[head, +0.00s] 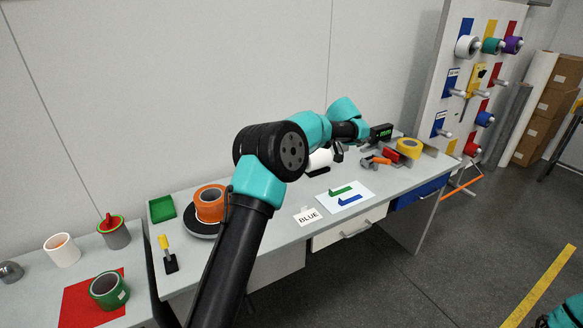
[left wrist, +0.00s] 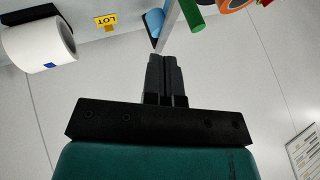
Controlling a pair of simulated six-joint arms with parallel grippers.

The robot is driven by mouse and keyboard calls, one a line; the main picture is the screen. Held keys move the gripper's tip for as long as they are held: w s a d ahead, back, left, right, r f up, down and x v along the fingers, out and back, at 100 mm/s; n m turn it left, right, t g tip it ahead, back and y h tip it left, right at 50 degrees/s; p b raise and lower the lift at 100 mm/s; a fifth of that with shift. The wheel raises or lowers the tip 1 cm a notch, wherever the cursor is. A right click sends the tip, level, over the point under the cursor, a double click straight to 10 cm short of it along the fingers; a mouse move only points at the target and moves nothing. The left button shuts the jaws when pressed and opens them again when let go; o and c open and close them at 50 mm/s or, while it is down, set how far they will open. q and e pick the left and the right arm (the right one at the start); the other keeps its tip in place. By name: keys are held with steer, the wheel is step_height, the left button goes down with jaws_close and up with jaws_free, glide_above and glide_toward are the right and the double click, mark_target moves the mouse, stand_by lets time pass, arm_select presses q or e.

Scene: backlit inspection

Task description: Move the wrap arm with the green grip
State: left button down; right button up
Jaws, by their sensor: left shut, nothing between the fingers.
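A green cylindrical grip (left wrist: 193,16) shows at the top of the left wrist view, beside a thin pale bar (left wrist: 168,25) that reaches down near my fingertips. A blue cylinder (left wrist: 155,22) is just left of that bar. I cannot make out the green grip in the head view, where my arm covers part of the bench. My left gripper (left wrist: 165,56) is shut and empty, close to the bar's end; I cannot tell if they touch. In the head view it (head: 338,154) is above the bench near a white roll (head: 320,160). My right gripper is out of view.
A card reading BLUE (head: 308,217) and a white sheet with green and blue L shapes (head: 332,204) lie on the bench front. An orange roll (head: 209,204) stands left, a yellow roll (head: 409,147) right. A yellow LOT tag (left wrist: 105,21) is near the white roll (left wrist: 30,42).

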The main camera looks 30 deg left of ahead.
arm_select(q)
steer(key=shift+a, duration=0.15)
steer(key=s+a+f, duration=0.3)
steer(key=a+f, duration=0.5)
steer(key=shift+s+a, duration=0.3)
steer(key=shift+s, duration=0.1)
stand_by(0.5)
